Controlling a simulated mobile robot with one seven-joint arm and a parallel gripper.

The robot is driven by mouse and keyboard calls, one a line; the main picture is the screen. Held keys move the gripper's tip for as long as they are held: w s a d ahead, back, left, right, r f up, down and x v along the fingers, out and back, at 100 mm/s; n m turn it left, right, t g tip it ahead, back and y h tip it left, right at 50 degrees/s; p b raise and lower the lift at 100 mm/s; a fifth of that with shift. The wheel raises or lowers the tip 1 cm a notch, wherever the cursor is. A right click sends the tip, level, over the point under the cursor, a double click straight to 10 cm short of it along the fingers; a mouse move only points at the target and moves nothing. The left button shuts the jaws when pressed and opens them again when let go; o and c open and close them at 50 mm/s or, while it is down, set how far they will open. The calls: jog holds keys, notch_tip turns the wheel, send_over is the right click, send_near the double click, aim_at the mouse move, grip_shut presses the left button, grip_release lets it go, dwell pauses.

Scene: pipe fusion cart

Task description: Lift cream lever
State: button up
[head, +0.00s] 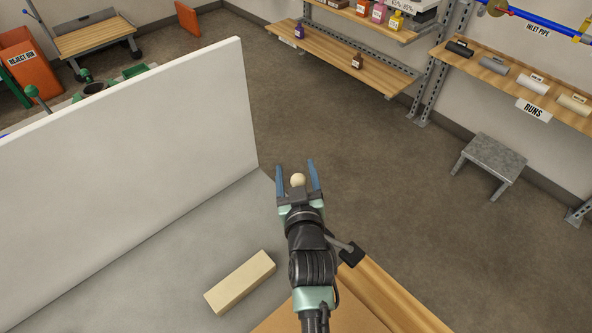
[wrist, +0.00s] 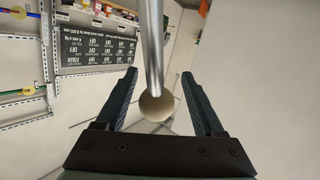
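The cream lever has a round cream knob (head: 298,180), seen in the head view between the fingers of my gripper (head: 296,165). In the wrist view the knob (wrist: 157,106) sits between the two dark fingers (wrist: 158,74), with a grey metal rod running from it to the top edge. Gaps show on both sides of the knob, so my gripper is open around it and not closed on it. The lever's base is hidden in the head view.
A large white panel (head: 130,150) stands at the left on a grey surface (head: 130,275). A cream block (head: 240,282) lies on that surface, left of my arm. Shelves (head: 345,62) and a grey stool (head: 490,160) stand farther back. Open floor (head: 400,200) lies at the right.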

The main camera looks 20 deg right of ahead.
jog(key=shift+s, duration=0.1)
jog(key=b+v, duration=0.2)
jog(key=v, duration=1.1)
